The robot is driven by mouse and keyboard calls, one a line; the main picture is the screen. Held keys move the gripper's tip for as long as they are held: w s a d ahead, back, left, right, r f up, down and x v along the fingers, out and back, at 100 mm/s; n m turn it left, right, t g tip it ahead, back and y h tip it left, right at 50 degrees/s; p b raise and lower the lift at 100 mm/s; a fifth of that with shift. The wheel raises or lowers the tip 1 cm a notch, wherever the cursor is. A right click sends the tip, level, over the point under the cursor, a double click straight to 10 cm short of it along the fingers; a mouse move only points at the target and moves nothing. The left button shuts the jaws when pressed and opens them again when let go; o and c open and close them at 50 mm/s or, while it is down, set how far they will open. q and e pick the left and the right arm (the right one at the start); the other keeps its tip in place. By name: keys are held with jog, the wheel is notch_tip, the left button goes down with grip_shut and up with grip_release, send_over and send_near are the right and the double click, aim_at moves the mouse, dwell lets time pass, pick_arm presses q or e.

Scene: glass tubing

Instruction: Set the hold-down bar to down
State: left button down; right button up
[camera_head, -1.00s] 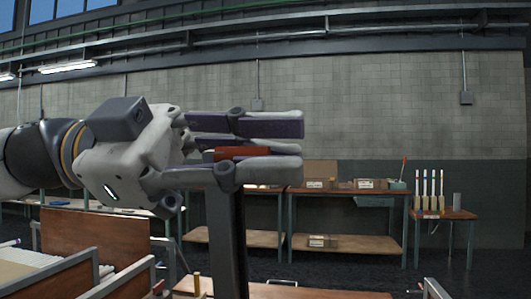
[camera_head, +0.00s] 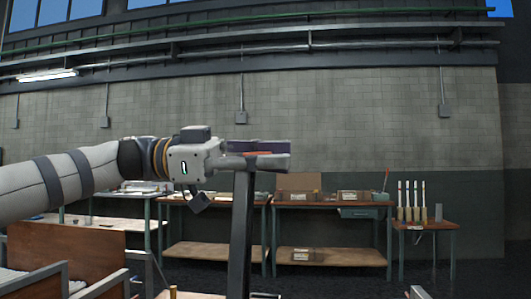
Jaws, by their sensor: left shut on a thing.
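The hold-down bar (camera_head: 241,235) is a dark, flat upright bar that rises from the bottom edge of the head view, near the middle. It stands nearly upright, leaning slightly. A red-orange grip (camera_head: 257,153) shows at its top. My left gripper (camera_head: 265,155) comes in from the left, level, with its fingers pointing right. It is shut on the red grip at the top of the bar, and its fingers hide most of that grip. The bar's lower end is out of the frame. My right gripper is not in view.
Wooden-topped benches (camera_head: 330,205) with boxes stand along the back wall. Wooden panels and grey rails (camera_head: 100,287) fill the lower left. The air right of the gripper is clear.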

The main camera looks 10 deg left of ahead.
pick_arm(q)
jog(key=w, duration=0.2)
jog(key=w+f+n, duration=0.1)
jog(key=shift+w+a, duration=0.15)
jog(key=shift+w, duration=0.2)
jog(key=c, duration=1.6)
grip_release()
jog(key=shift+a+r, duration=0.1)
jog(key=shift+r, duration=0.05)
